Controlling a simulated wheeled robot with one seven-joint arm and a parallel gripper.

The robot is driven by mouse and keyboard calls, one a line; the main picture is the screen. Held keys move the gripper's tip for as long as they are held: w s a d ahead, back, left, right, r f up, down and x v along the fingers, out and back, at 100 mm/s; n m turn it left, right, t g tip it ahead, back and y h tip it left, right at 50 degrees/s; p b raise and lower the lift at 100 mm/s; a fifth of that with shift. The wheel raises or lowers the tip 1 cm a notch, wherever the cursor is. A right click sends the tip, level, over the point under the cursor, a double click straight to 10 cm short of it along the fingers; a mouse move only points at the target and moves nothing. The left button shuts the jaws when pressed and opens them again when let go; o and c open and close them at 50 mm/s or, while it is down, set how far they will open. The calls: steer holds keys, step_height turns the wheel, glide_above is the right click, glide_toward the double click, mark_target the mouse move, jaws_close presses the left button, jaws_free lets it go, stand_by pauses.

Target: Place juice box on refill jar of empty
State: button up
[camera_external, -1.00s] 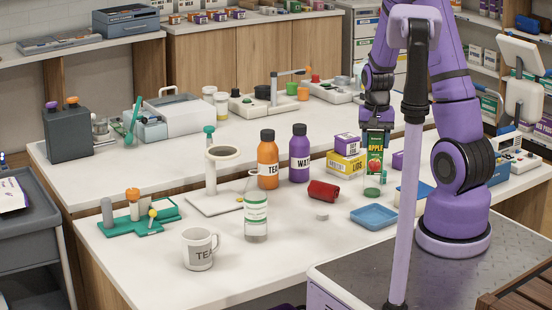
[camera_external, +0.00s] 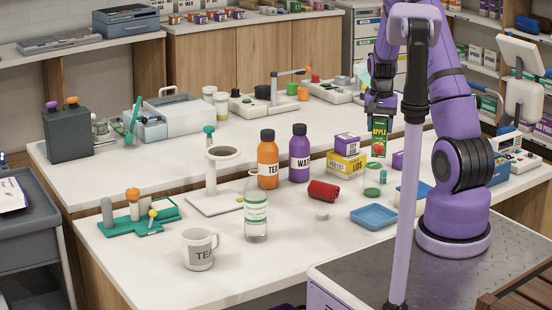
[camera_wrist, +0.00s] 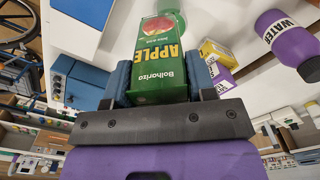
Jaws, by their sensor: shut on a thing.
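The juice box (camera_external: 379,136) is a green carton marked APPLE with a red apple picture. My gripper (camera_external: 379,112) is shut on it and holds it in the air, above and slightly right of a small clear jar. In the wrist view the juice box (camera_wrist: 162,60) sits between both fingers, with its label showing. The small clear jar (camera_external: 373,180) with green on it stands upright on the table, right of the yellow box. I cannot read its label. A clear bottle (camera_external: 256,212) with a green-and-white label stands further left.
A blue tray (camera_external: 373,217) and a red can (camera_external: 323,191) lie near the jar. A yellow box (camera_external: 346,165) with a purple box (camera_external: 346,142) on it stands to its left. The purple water bottle (camera_external: 299,153) and orange tea bottle (camera_external: 268,160) stand further left.

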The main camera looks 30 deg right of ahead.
steer(key=shift+w+d+f, duration=0.25)
steer(key=shift+w+f, duration=0.55)
steer(key=shift+f, duration=0.15)
steer(key=shift+w+d+f, duration=0.25)
steer(key=shift+w+f, duration=0.5)
steer(key=shift+f, duration=0.2)
steer(key=shift+f, duration=0.15)
steer(key=o, duration=1)
